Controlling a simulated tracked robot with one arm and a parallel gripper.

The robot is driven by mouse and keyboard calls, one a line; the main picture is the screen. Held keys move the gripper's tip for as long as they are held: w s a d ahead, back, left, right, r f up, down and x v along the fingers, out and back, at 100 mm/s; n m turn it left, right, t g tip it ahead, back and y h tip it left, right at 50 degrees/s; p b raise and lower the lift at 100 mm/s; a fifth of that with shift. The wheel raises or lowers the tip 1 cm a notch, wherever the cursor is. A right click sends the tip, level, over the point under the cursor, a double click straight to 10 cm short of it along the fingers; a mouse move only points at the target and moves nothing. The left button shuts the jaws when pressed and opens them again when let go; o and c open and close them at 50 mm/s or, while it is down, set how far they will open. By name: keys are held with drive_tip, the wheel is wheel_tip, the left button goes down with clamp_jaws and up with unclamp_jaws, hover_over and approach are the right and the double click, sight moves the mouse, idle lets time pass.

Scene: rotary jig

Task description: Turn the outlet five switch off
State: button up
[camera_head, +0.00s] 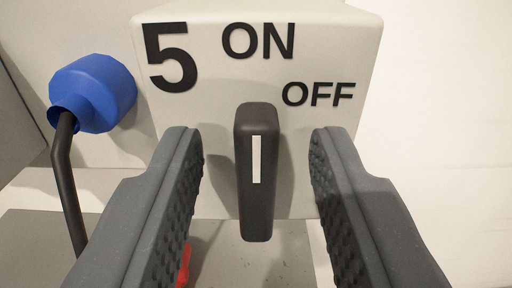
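The outlet five switch is a black rotary handle (257,200) with a white stripe on a pale box (220,95). The handle stands upright, its stripe pointing up toward the word ON. The box carries a large black 5 at the upper left, ON at the top middle and OFF to the right of and below it. My gripper (257,165) is open, with one dark ridged finger on each side of the handle. A gap shows between the handle and each finger, so neither appears to touch it.
A blue plug (95,93) with a black cable (68,185) hanging from it is at the left of the box. A small red thing (185,265) shows partly behind the left finger. The right side is a bare pale wall (440,100).

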clamp_jaws()
drive_tip(key=shift+d, duration=0.15)
